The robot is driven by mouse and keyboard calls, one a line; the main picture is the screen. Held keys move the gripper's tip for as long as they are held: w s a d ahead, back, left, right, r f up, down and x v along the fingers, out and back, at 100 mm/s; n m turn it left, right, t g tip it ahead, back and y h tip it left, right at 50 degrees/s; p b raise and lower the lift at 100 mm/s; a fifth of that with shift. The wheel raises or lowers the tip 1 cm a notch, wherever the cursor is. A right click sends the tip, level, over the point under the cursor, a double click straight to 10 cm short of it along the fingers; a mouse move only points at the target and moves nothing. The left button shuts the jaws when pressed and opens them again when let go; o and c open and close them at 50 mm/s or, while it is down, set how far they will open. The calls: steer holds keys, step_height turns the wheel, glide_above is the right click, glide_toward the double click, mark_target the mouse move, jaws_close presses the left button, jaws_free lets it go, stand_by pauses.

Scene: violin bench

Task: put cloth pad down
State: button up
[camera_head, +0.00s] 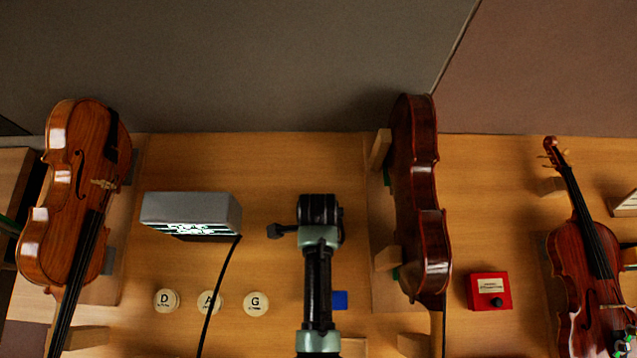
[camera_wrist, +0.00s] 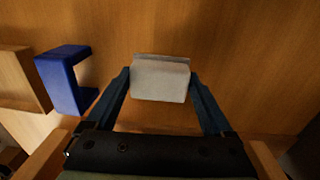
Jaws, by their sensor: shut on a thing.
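The cloth pad (camera_wrist: 160,82) is a pale grey-white block with a darker grey layer along its far edge. It shows in the wrist view between the two dark blue fingers of my gripper (camera_wrist: 160,88), which is shut on it. Wooden bench surface lies beyond and around the pad. I cannot tell whether the pad touches the bench or hangs just above it. In the head view my arm hides the fingers and the pad.
A blue bracket (camera_wrist: 66,82) stands left of my gripper beside a wooden block (camera_wrist: 22,80). A grey lamp box (camera_head: 190,214) with a black cable, round labelled discs (camera_head: 210,301), a red box (camera_head: 489,291) and violins (camera_head: 75,190) surround the arm. Bench right of the pad looks clear.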

steer(key=shift+f, duration=0.85)
steer(key=shift+f, duration=0.15)
steer(key=shift+f, duration=0.25)
steer(key=o, duration=1.1)
steer(key=shift+s, duration=0.15)
steer(key=shift+c, duration=0.2)
steer(key=shift+r, duration=0.1)
